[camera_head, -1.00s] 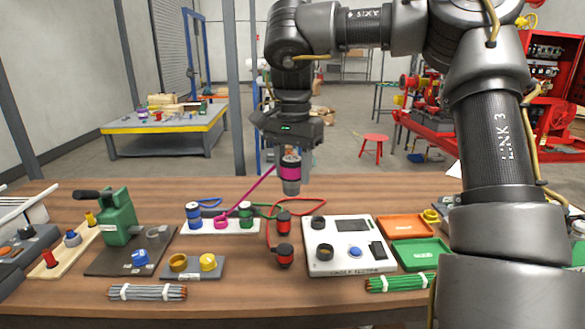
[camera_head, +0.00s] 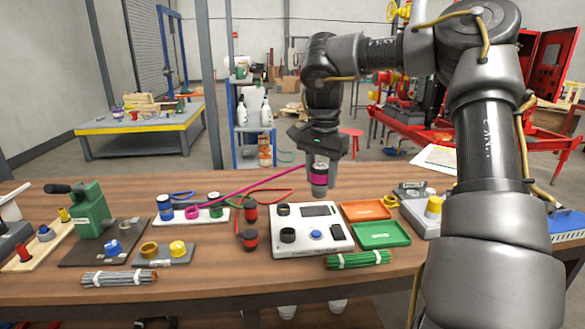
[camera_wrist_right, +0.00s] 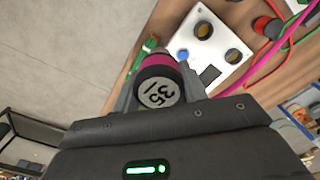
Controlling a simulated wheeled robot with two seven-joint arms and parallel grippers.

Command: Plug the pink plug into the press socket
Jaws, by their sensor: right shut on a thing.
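My right gripper (camera_head: 321,162) points down and is shut on the pink plug (camera_head: 319,180), a dark cylinder with a pink band. It holds the plug upright in the air behind the white tester box. The right wrist view shows the plug's grey end (camera_wrist_right: 158,93), marked 35, between the fingers. A pink cable (camera_head: 255,182) runs from the plug left to a pink ring (camera_head: 193,212) on a white strip. The green press (camera_head: 88,210) stands at the left on a dark plate, with a blue round part (camera_head: 113,247) on it. Which part is the press socket is unclear. My left gripper is out of view.
The white tester box (camera_head: 310,240) has dark sockets and a blue button. Orange (camera_head: 366,210) and green (camera_head: 381,235) trays lie right of it. Wire bundles lie in front.

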